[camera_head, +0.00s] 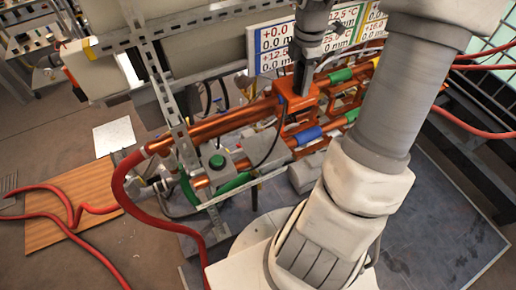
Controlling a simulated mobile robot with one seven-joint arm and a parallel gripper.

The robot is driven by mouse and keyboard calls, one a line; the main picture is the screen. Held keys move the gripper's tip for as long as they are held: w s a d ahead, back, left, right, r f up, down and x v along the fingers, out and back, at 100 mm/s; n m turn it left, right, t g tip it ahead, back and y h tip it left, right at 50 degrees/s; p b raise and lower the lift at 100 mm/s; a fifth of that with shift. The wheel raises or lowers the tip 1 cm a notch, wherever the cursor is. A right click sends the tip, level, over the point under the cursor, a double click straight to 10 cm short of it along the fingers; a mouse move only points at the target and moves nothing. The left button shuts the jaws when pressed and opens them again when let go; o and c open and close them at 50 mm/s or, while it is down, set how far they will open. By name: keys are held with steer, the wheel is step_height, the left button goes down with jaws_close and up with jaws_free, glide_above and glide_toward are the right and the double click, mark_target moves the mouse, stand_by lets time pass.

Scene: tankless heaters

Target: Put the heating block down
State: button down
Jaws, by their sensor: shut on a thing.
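My gripper (302,88) points down from the upper middle of the picture, with its dark fingers shut on the orange heating block (296,104). The block sits among the copper pipes of the heater rig (215,128). Whether it rests on the rig or hangs just above it, I cannot tell. The fingertips are partly merged with the block, and my arm hides the rig's right part.
Red hoses (120,195) loop at the left, over a wooden board (75,205). A metal frame (165,85) rises left of the pipes. A display panel (275,38) stands behind my gripper. Bare dark floor plate (440,225) lies at the lower right.

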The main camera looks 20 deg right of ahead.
steer(key=shift+a, duration=0.2)
steer(key=shift+s+a+f+b, duration=0.3)
steer(key=shift+s+a+f, duration=0.5)
steer(key=shift+a+f, duration=1)
steer(key=shift+s+a+f+b, duration=0.3)
steer(key=shift+s+a+f, duration=0.45)
steer(key=shift+a+f, duration=1.05)
steer(key=shift+s+a+f+b, duration=0.3)
steer(key=shift+s+a+f, duration=0.5)
steer(key=shift+a+f, duration=1)
steer(key=shift+d+f, duration=0.1)
steer(key=shift+d, duration=0.05)
steer(key=shift+f, duration=0.1)
steer(key=shift+c, duration=1.3)
jaws_free()
